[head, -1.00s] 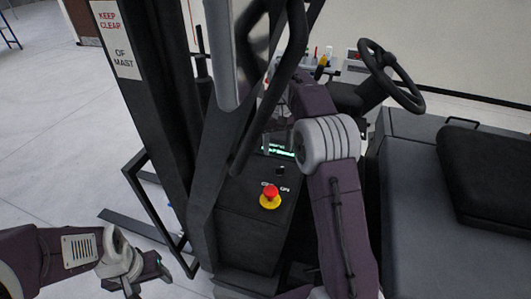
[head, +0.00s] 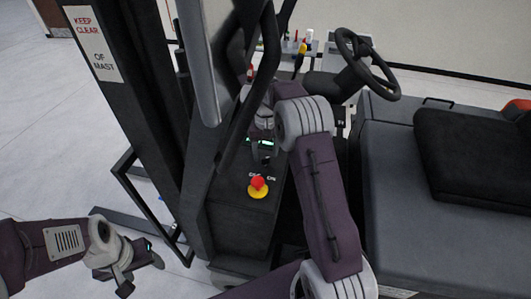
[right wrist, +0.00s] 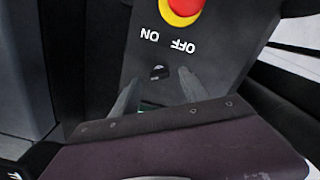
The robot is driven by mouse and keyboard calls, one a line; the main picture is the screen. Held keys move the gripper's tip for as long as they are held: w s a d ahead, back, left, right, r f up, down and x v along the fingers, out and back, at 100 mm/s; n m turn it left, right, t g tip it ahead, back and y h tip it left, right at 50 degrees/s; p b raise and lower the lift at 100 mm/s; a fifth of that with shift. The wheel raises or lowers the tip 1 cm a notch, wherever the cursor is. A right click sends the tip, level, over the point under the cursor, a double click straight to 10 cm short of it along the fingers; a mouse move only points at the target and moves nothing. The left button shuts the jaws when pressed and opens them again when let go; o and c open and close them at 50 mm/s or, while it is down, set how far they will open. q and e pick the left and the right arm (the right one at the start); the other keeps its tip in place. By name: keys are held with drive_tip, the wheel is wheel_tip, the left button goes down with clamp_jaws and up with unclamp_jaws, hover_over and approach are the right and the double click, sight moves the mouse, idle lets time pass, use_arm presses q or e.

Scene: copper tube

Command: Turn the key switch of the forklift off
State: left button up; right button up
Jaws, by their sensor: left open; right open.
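The black key switch (right wrist: 159,72) sits on the dark panel in the right wrist view, with the words ON and OFF upside down above it. My right gripper (right wrist: 157,93) is open, its two pale fingers on either side of and a little short of the switch. I cannot tell whether they touch it. In the head view my right gripper (head: 264,154) is over the panel of the forklift (head: 240,228), and the switch is hard to make out there. My left gripper (head: 140,274) is open and empty at lower left, away from the forklift.
A red emergency button on a yellow base (head: 258,188) stands close to the switch. The black mast (head: 125,120) and a dark bar are close to my right arm. The steering wheel (head: 366,62) and seat (head: 470,160) are to the right. Floor is clear at left.

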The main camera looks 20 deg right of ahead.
drive_tip(key=shift+f, duration=1.05)
clamp_jaws()
drive_tip(key=shift+r, duration=0.1)
drive_tip(key=n, duration=0.6)
drive_tip(key=shift+p, duration=0.4)
drive_tip(key=n, duration=0.5)
drive_tip(key=shift+w+n, duration=0.1)
drive_tip(key=shift+n, duration=0.3)
unclamp_jaws()
